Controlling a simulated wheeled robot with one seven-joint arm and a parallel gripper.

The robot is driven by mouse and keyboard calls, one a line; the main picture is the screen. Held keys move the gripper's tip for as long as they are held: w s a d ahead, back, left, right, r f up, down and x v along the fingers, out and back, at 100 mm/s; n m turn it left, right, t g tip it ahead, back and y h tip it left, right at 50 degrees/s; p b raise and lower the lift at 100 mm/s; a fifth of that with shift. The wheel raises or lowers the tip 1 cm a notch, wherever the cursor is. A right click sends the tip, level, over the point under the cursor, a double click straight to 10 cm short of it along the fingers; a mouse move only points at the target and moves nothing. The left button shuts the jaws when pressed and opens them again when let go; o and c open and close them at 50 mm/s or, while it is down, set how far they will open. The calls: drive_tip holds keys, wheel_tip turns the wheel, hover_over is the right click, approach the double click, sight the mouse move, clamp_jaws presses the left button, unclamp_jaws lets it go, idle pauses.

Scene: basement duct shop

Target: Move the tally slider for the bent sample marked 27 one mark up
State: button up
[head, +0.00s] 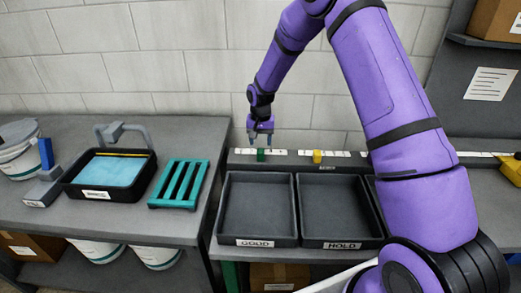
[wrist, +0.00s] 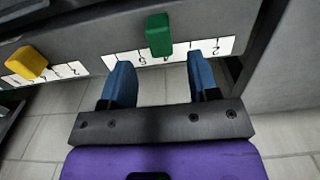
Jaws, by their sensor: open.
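The tally strip (head: 290,153) runs along the back of the right-hand bench, with white number scales. A green slider (head: 260,155) sits on the left scale, above the GOOD tray (head: 258,243). A yellow slider (head: 317,156) sits on the scale above the HOLD tray (head: 341,245). My gripper (head: 261,129) is over the green slider. In the wrist view my open gripper (wrist: 160,82) has its blue fingertips apart, with the green slider (wrist: 159,35) ahead of the gap, untouched. The yellow slider (wrist: 27,62) is off to the left there. No sample marked 27 can be made out.
The left bench holds a black tub (head: 110,180) with blue content, a teal slatted rack (head: 179,184) and a grey-blue upright device (head: 45,180). My arm hides part of the strip and a third tray. The GOOD and HOLD trays look empty.

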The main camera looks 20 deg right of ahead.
drive_tip(key=shift+r, duration=2.3)
drive_tip(key=shift+r, duration=0.1)
wheel_tip(320, 180, up, 14)
drive_tip(key=n+t, duration=0.1)
hover_over(261, 151)
drive_tip(key=s, duration=0.7)
drive_tip(key=s+d+r+n+t, duration=0.1)
drive_tip(key=s+d+r+t, duration=0.1)
drive_tip(key=s+r, duration=0.8)
drive_tip(key=s+r+n+t, duration=0.1)
drive_tip(key=s+r, duration=0.2)
drive_tip(key=s, duration=0.9)
drive_tip(key=s+d+r+n+t, duration=0.1)
drive_tip(key=s+r, duration=0.1)
drive_tip(key=s, duration=1.1)
drive_tip(key=shift+s+r+n, duration=0.15)
drive_tip(key=shift+r+n, duration=0.15)
drive_tip(key=shift+r, duration=0.1)
